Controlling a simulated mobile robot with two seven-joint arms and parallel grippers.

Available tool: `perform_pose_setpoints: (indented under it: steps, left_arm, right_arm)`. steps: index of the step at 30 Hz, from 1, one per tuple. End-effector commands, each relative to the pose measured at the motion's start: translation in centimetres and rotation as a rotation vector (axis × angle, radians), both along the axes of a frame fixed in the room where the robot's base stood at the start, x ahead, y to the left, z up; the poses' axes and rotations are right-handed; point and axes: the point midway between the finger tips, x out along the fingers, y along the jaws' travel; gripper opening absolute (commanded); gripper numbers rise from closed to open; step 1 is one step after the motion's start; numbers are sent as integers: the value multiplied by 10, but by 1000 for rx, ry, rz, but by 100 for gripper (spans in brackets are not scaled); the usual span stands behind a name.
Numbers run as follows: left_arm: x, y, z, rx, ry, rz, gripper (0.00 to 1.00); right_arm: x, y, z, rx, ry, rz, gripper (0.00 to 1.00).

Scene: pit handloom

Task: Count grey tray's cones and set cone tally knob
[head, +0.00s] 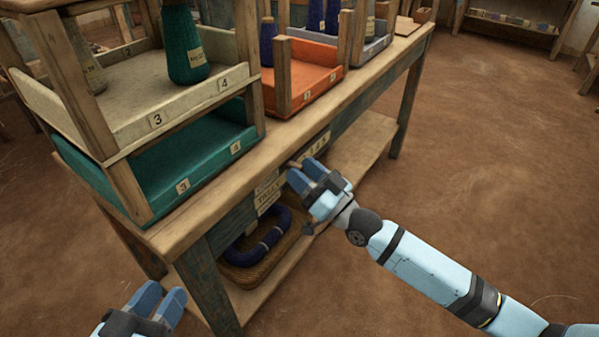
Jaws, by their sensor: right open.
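The grey tray (376,50) stands toward the far end of the bench, behind the orange tray. Dark blue and paler cones show around it near the top edge, but posts and the frame edge hide parts, so I cannot count them. A tally label (268,193) is on the bench's front side. A small brown piece (294,164), possibly the knob, shows beside my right gripper (306,173), which is open close to the bench front; I cannot tell if they touch. My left gripper (160,296) is low at the bottom left, fingers apart and empty, away from the bench.
A cream tray (190,104) with a green cone (183,45) sits above a teal tray (205,168). An orange tray (314,86) stands further along. A basket (236,259) with a blue coil is on the lower shelf. Floor at right is clear.

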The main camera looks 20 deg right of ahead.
Motion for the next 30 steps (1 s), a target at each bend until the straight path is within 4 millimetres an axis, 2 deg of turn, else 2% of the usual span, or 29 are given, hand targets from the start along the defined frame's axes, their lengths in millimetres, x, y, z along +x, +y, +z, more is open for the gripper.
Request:
perform_pose_setpoints:
  steps: [4, 13, 14, 19, 30]
  left_arm:
    - [1, 1, 0, 9, -16, 0, 38]
    - [2, 1, 0, 10, -19, 0, 38]
    - [2, 1, 0, 10, -19, 0, 38]
    - [2, 1, 0, 11, -20, 0, 38]
    - [2, 1, 2, 8, -17, 0, 38]
  right_arm:
    - [8, 5, 4, 1, 0, 0, 45]
    - [10, 7, 5, -1, 1, 0, 45]
    - [10, 7, 5, -1, 1, 0, 41]
    - [10, 6, 5, -1, 1, 0, 2]
    - [16, 11, 6, 0, 0, -1, 0]
